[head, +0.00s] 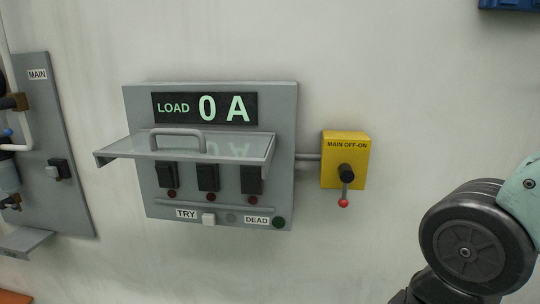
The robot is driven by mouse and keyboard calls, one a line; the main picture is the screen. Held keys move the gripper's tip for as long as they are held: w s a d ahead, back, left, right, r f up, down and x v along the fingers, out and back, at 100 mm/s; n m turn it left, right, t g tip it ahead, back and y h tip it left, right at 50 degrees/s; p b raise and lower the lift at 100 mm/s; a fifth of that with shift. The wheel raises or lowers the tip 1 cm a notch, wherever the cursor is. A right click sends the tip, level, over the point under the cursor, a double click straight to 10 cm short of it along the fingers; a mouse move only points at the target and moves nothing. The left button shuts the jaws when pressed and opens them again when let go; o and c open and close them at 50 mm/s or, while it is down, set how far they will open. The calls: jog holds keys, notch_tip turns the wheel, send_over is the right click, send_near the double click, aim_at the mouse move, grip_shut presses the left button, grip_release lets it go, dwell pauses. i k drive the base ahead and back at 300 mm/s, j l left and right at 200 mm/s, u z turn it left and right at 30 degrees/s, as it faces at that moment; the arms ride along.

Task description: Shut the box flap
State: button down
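The box flap (240,149) is a grey-framed clear panel on the front of a grey wall box (283,110). It stands raised, sticking out from the box, with a grey bar handle (178,133) on it. Below the flap, several black switches (208,178) are uncovered, with small dark red lamps under them. The display (205,108) above the flap reads "LOAD 0 A". Part of my arm shows at the lower right, well apart from the flap. My gripper is not in view.
A yellow "MAIN OFF-ON" box (358,139) with a red-tipped lever (344,188) hangs right of the grey box. A "MAIN" panel (72,195) with pipes is at the left. A white "TRY" button (209,219) sits low on the box. The wall between is bare.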

aim_at(155, 137)
jog(key=i+j+u, duration=0.2)
jog(key=u, duration=0.85)
